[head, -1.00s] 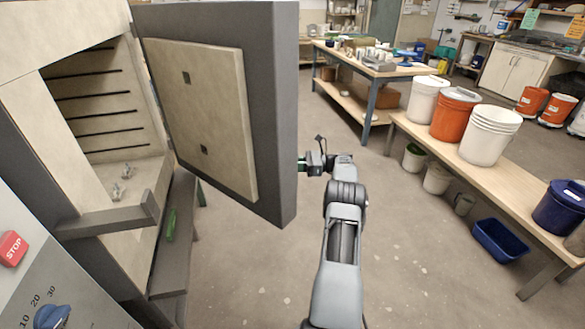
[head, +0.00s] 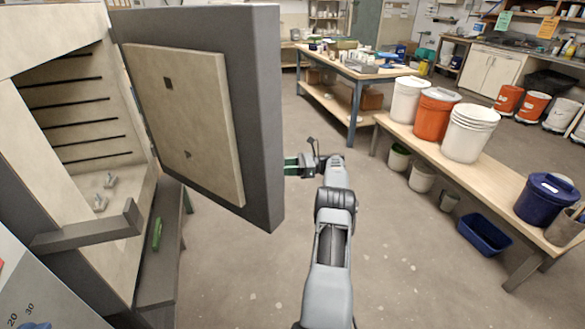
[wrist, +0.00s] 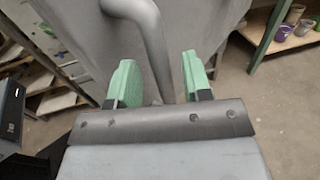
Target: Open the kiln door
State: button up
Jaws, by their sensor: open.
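The kiln door (head: 262,120) stands wide open in the head view, its pale inner panel (head: 195,120) facing left. The kiln chamber (head: 75,110) shows its grooved wall and small props on its floor. My gripper (head: 292,166) is at the door's right edge, partly hidden behind it. In the wrist view, my gripper's green fingers (wrist: 158,82) are apart, and a grey curved bar handle (wrist: 153,40) on the door's outer face runs between them. A gap shows on the right of the bar; I cannot tell whether either finger touches it.
A bench with white and orange buckets (head: 437,113) stands on the right, with a blue tub (head: 484,236) on the floor by it. A blue-legged work table (head: 355,75) is behind. A low dark bench (head: 162,250) is beside the kiln. The middle floor is clear.

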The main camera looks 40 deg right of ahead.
jog(key=shift+b+v, duration=0.45)
jog(key=shift+v, duration=1.9)
